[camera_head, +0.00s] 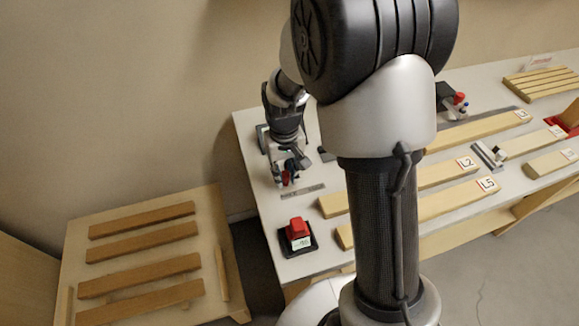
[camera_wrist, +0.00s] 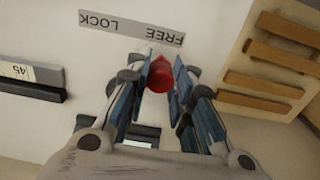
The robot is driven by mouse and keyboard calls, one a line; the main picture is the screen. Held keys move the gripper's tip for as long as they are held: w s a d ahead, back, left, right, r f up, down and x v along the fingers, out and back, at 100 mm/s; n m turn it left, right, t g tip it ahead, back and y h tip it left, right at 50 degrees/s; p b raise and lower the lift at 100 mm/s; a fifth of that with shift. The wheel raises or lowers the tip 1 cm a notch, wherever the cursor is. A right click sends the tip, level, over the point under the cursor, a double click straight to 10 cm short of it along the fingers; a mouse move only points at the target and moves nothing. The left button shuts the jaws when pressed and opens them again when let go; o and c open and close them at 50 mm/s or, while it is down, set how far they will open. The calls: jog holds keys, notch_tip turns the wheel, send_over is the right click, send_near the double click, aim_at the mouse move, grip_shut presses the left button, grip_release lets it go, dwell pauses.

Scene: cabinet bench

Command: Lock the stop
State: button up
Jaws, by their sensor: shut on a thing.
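The stop's red knob (camera_wrist: 160,74) sits between my gripper's fingertips in the wrist view. My gripper (camera_wrist: 156,68) is shut on it. A grey label strip (camera_wrist: 131,27) reading FREE and LOCK, upside down in this view, lies just beyond the knob. The knob is nearer the FREE end of the strip than the LOCK end. In the head view my gripper (camera_head: 287,172) is low over the left end of the bench, beside the label strip (camera_head: 303,192). The stop's body is mostly hidden by the fingers.
A red button on a black base (camera_head: 299,236) stands near the bench's front left corner. Wooden bars with labels such as L2 (camera_head: 448,176) and L5 (camera_head: 458,199) lie to the right, partly behind my arm. A low table with several wooden slats (camera_head: 142,240) stands left, across a gap.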

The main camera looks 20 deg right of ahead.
jog(key=shift+s+d, duration=0.4)
jog(key=shift+d, duration=0.55)
jog(key=shift+s+d, duration=0.2)
jog(key=shift+d, duration=0.85)
jog(key=shift+w+d, duration=0.1)
jog(key=shift+d, duration=0.85)
